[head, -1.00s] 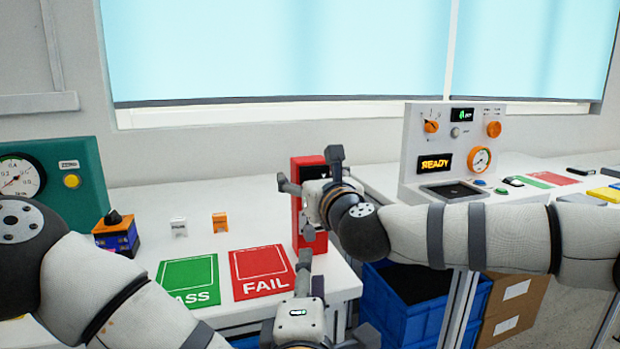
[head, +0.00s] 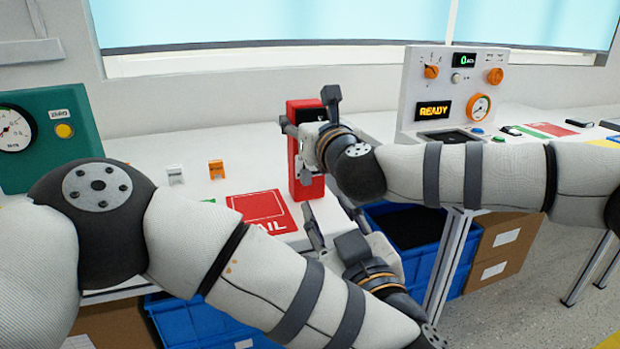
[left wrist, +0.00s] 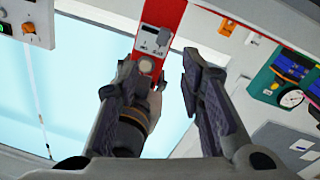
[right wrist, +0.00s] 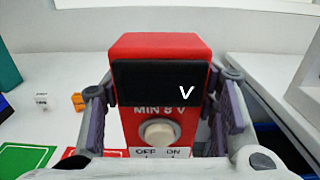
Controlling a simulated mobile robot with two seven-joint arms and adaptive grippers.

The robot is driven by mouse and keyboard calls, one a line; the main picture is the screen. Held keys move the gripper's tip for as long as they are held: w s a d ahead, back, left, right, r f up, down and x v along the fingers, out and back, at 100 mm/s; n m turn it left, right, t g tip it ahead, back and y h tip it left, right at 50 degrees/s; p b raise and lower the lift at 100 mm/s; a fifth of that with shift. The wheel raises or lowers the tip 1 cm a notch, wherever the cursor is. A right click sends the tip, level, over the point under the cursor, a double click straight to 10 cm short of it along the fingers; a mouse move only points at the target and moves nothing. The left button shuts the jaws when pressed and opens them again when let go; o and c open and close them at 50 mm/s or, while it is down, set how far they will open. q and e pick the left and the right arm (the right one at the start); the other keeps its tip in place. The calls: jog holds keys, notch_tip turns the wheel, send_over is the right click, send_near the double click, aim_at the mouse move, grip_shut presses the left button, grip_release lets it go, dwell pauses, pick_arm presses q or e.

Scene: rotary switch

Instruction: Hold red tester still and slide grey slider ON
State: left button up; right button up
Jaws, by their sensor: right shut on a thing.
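The red tester (head: 295,172) stands upright at the right end of the white table in the head view. My right gripper (head: 309,122) is shut on its upper part, with a finger on each side in the right wrist view (right wrist: 160,104). There the tester (right wrist: 160,46) shows a dark display with "V", a round button and OFF/ON labels. The slider is out of that view. In the left wrist view the grey slider (left wrist: 162,38) is small on the tester's pale panel. My left gripper (head: 328,218) is open and empty, in front of and below the tester, apart from it.
A red FAIL mat (head: 262,208) lies left of the tester. A white tag (head: 174,175) and an orange tag (head: 216,169) stand behind it. A READY console (head: 452,90) stands at right. A blue crate (head: 450,250) sits below the table edge.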

aim_at(308, 178)
pick_arm(q)
jog(key=w+a+m, duration=0.1)
jog(key=w, duration=0.2)
jog(key=w+a+m, duration=0.1)
jog(key=w, duration=0.3)
jog(key=w+a+m+y, duration=0.1)
jog(key=w, duration=0.2)
jog(key=shift+w, duration=0.3)
jog(key=shift+d, duration=0.15)
grip_shut()
